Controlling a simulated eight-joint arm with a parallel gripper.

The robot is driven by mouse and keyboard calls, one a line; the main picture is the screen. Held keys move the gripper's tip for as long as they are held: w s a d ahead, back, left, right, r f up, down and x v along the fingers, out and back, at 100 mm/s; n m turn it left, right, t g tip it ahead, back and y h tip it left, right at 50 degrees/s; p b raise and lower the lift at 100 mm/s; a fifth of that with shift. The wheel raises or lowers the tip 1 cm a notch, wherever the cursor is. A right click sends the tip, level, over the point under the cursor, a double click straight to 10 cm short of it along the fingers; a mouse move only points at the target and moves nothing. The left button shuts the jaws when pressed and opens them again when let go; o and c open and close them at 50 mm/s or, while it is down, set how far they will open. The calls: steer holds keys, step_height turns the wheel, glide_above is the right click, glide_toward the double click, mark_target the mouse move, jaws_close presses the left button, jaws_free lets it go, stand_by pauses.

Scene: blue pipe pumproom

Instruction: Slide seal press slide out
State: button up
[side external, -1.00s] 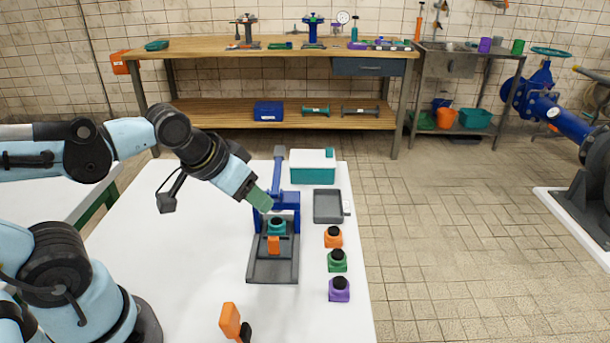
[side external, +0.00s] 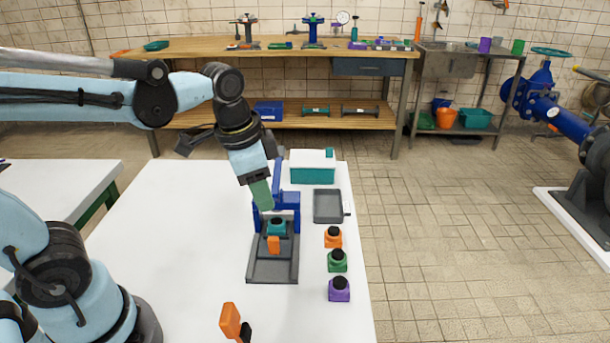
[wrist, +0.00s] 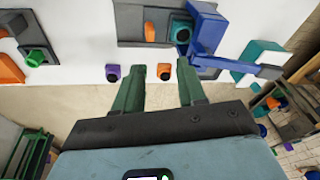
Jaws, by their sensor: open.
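The seal press has a blue frame (side external: 288,199), a long lever and a grey base (side external: 272,268). A teal piece (side external: 277,226) sits under the frame, with an orange tab (side external: 273,245) in front of it on the base. In the wrist view the blue frame (wrist: 207,27), teal piece (wrist: 180,28) and orange tab (wrist: 150,32) show at the top. My gripper (side external: 263,204) points down by the frame's left side in the side view; contact cannot be told. Its green fingers are apart and empty in the wrist view (wrist: 160,72).
Orange (side external: 333,237), green (side external: 337,260) and purple (side external: 339,289) pieces stand right of the press. A grey tray (side external: 327,206) and teal-white box (side external: 312,166) are behind them. An orange-and-black tool (side external: 230,320) is at the front. The table's left is clear.

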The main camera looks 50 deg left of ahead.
mark_target(273, 238)
steer(key=shift+w+d+f+m+g, duration=0.2)
steer(key=shift+f+m+g, duration=0.3)
steer(key=shift+f, duration=1.5)
steer(key=shift+w+d+f+m+g, duration=0.1)
steer(key=shift+w+f+m+g, duration=0.4)
steer(key=shift+f, duration=1.5)
steer(key=shift+s+d+f+m+g, duration=0.1)
steer(key=shift+f+m+g, duration=0.4)
steer(key=shift+f, duration=1.5)
jaws_close()
